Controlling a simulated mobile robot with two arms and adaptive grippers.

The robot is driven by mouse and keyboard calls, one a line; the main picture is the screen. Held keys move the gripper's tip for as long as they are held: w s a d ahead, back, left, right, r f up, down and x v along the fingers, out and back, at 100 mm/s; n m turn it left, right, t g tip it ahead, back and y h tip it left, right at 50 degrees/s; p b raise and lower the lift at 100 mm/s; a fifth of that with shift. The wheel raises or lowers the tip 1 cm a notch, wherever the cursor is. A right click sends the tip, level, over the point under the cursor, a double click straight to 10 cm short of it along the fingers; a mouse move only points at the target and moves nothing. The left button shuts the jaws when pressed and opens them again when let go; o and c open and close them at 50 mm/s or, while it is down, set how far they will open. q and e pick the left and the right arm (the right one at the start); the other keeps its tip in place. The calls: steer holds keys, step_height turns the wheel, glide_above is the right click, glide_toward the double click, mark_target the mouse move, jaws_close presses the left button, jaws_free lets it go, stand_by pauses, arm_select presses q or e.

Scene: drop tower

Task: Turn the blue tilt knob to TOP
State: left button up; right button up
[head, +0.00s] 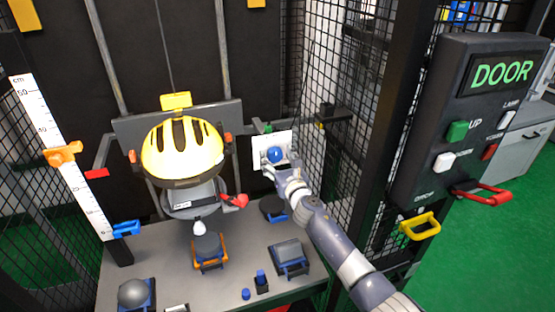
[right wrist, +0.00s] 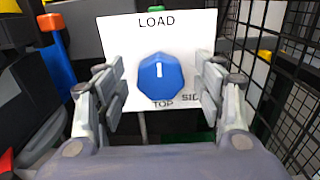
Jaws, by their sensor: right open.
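The blue tilt knob (head: 275,155) sits on a white panel (head: 259,178) at the back right of the bench. In the right wrist view the knob (right wrist: 160,85) is faceted, with a white mark upright in its upper half, towards the word LOAD. TOP is printed below the knob and SIDE, partly hidden by a finger, at lower right. My right gripper (right wrist: 161,87) is open, one finger on each side of the knob with gaps on both sides. In the head view my right gripper (head: 276,168) is at the panel. My left gripper is out of view.
A yellow helmet (head: 183,150) hangs left of the panel. Black wire mesh (head: 318,60) stands close on the right. The bench (head: 222,290) below holds several blue-and-grey parts. A DOOR control box (head: 450,120) is at far right.

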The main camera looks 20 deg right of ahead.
steer(key=shift+c, duration=0.6)
steer(key=c, duration=0.9)
steer(key=shift+c, duration=0.2)
